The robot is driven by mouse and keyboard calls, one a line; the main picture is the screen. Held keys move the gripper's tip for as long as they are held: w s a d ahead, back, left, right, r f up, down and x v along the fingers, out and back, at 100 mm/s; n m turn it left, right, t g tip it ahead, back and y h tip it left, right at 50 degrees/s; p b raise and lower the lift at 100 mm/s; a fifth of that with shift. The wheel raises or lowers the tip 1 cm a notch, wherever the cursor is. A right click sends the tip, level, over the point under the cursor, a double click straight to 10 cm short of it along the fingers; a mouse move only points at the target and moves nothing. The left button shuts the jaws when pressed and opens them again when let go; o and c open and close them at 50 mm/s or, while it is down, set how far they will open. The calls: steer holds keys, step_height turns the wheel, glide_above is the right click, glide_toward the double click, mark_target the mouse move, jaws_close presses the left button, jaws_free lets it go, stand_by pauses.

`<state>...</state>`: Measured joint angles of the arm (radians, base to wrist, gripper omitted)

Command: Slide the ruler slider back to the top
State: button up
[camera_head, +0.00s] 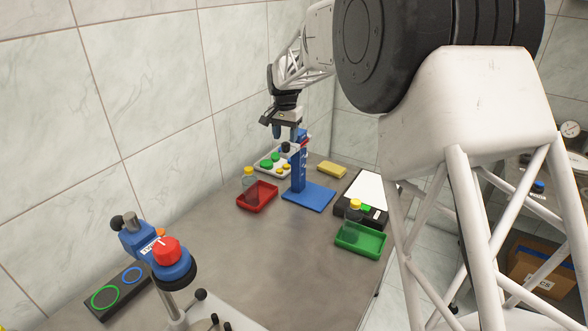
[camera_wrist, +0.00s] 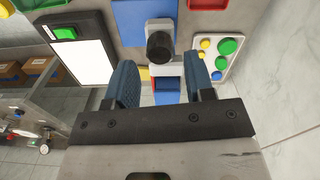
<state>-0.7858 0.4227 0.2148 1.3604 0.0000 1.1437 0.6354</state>
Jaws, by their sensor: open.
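The ruler stand is a blue upright column (camera_head: 298,175) on a flat blue base (camera_head: 308,197); the base also shows in the wrist view (camera_wrist: 130,22). The slider has a black round knob (camera_head: 285,147), which shows large in the wrist view (camera_wrist: 159,46), with a light grey body (camera_wrist: 161,70) behind it. The knob sits near the column's upper part. My gripper (camera_head: 286,133) is open, pointing down just above the knob. In the wrist view its two blue fingers (camera_wrist: 161,64) are on either side of the slider, with nothing clamped between them. I cannot tell whether either finger touches it.
A red tray (camera_head: 257,197) and a white panel with coloured buttons (camera_head: 272,164) are left of the stand. A yellow block (camera_head: 332,169), a black-and-white device (camera_head: 364,194) and a green tray (camera_head: 361,239) are right. A tiled wall is close behind. The table's middle is clear.

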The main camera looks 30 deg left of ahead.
steer(key=shift+r, duration=2.25)
steer(key=shift+d, duration=0.1)
steer(key=shift+d+r, duration=0.2)
steer(key=shift+d, duration=0.1)
steer(key=s+d+r, duration=0.3)
steer(key=d, duration=1.2)
steer(key=s+d+r+m+t, duration=0.1)
steer(key=s+d+r, duration=0.25)
steer(key=d, duration=1.05)
steer(key=s+d+r, duration=0.3)
steer(key=d+r, duration=0.1)
steer(key=d, duration=1.1)
steer(key=s+d+f+t, duration=0.1)
steer(key=s+d+f, duration=0.2)
steer(key=s+d, duration=1.15)
steer(key=s+d+f, duration=0.3)
steer(key=s+d, duration=0.1)
steer(key=s, duration=0.3)
steer(key=s+d+f+m, duration=0.1)
steer(key=s+d+f, duration=0.2)
steer(key=s+d, duration=0.2)
steer(key=s, duration=0.3)
steer(key=shift+d+f+t, duration=0.25)
steer(key=shift+f+t, duration=0.05)
steer(key=shift+f, duration=0.1)
steer(key=shift+w, duration=0.1)
